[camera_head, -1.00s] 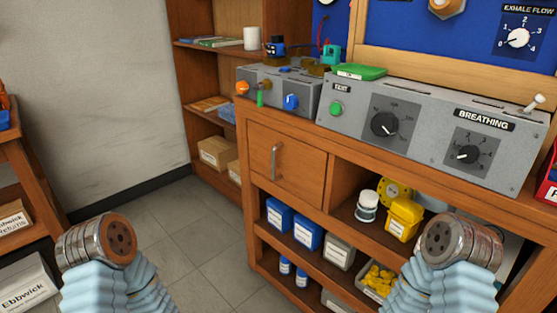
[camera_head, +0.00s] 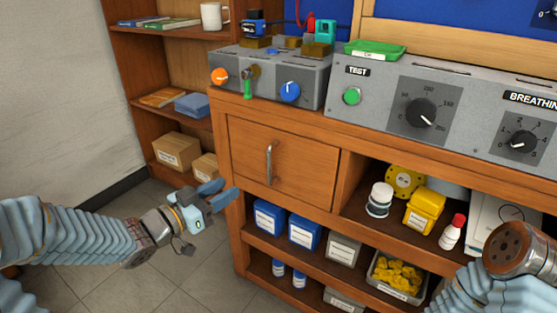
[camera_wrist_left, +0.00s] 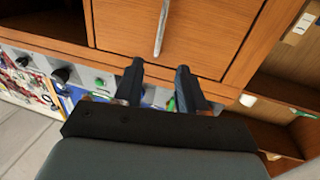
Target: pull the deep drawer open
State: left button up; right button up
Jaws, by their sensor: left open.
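The deep drawer (camera_head: 300,165) is a wooden front with a vertical metal handle (camera_head: 269,164), shut in the bench below the grey test boxes. The drawer front (camera_wrist_left: 205,30) and handle (camera_wrist_left: 163,27) also show in the left wrist view, the handle just beyond the fingers. My left gripper (camera_head: 222,195) is open and empty, to the left of the drawer and a little lower than the handle, apart from it. In the left wrist view its two dark fingers (camera_wrist_left: 158,80) are spread. My right arm shows at the lower right, but its gripper fingers are not visible.
Grey control boxes with knobs (camera_head: 445,115) stand on the bench top. Open shelves below hold blue containers (camera_head: 305,231), a yellow container (camera_head: 425,210) and a bin of yellow pieces (camera_head: 398,275). A wooden shelf unit (camera_head: 165,75) stands behind at left. The floor at left is free.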

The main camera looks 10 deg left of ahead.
aim_at(268, 164)
pick_arm(q)
jog(key=x, duration=1.3)
jog(key=shift+w+d, duration=0.15)
grip_shut()
